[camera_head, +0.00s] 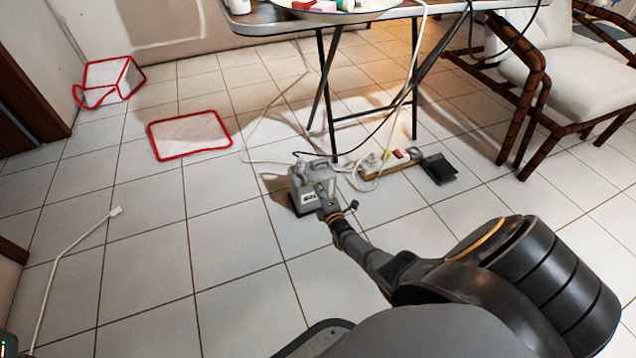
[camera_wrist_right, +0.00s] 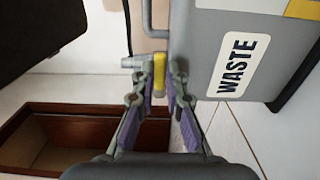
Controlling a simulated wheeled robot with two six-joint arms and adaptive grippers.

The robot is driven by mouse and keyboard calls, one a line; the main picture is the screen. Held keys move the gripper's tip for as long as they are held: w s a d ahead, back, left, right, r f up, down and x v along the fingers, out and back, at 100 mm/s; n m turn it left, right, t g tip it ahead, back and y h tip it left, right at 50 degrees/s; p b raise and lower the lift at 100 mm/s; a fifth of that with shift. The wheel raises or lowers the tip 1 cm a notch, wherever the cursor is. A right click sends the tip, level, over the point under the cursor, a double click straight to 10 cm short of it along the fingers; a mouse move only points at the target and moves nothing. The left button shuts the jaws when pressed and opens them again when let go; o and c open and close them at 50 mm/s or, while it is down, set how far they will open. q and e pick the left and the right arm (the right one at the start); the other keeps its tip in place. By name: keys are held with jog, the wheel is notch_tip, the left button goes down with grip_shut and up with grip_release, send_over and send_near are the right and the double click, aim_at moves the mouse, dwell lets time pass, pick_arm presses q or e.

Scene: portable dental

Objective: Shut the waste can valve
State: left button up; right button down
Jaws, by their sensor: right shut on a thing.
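The grey waste can (camera_head: 300,184) stands on the tiled floor in front of the folding table. In the right wrist view the can (camera_wrist_right: 208,60) fills the upper right, with a white WASTE label. A yellow valve handle (camera_wrist_right: 160,70) sticks out beside the can wall, with a grey fitting next to it. My right gripper (camera_wrist_right: 160,92) is shut on this yellow handle, with one finger on each side. In the head view my right gripper (camera_head: 327,200) is at the can's front right side and hides part of it. My left gripper is not in view.
A folding table (camera_head: 330,14) stands behind the can. A power strip (camera_head: 385,163) and a black pedal (camera_head: 438,168) lie to its right, with loose cables around. A chair (camera_head: 570,75) stands at the right. A red-edged mat (camera_head: 190,135) lies left. Floor between is mostly clear.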

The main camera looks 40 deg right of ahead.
dwell(0.4)
jog(key=c, duration=1.4)
grip_release()
jog(key=v, duration=1.2)
jog(key=shift+a, duration=0.1)
